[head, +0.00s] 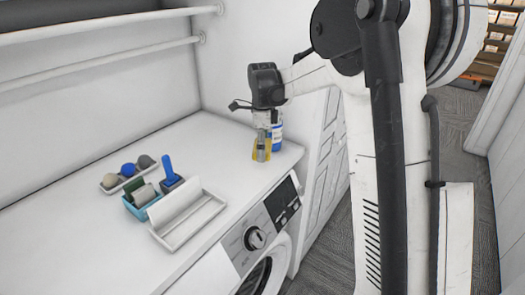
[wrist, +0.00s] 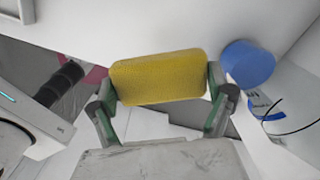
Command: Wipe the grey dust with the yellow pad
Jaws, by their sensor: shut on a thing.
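The yellow pad (head: 255,154) is held in my gripper (head: 262,157) at the right end of the white counter in the head view. In the wrist view the pad (wrist: 158,78) lies crosswise between the two fingers of my gripper (wrist: 162,84), which is shut on its ends. The pad is close to the counter top; I cannot tell whether it touches. I cannot make out the grey dust in either view; the gripper and pad may hide it.
A bottle with a blue label (head: 277,138) stands right beside the gripper; its blue cap (wrist: 247,64) shows in the wrist view. A white tray (head: 188,222), a teal box (head: 142,205) and a tray of balls (head: 110,186) are at left. The middle counter is clear.

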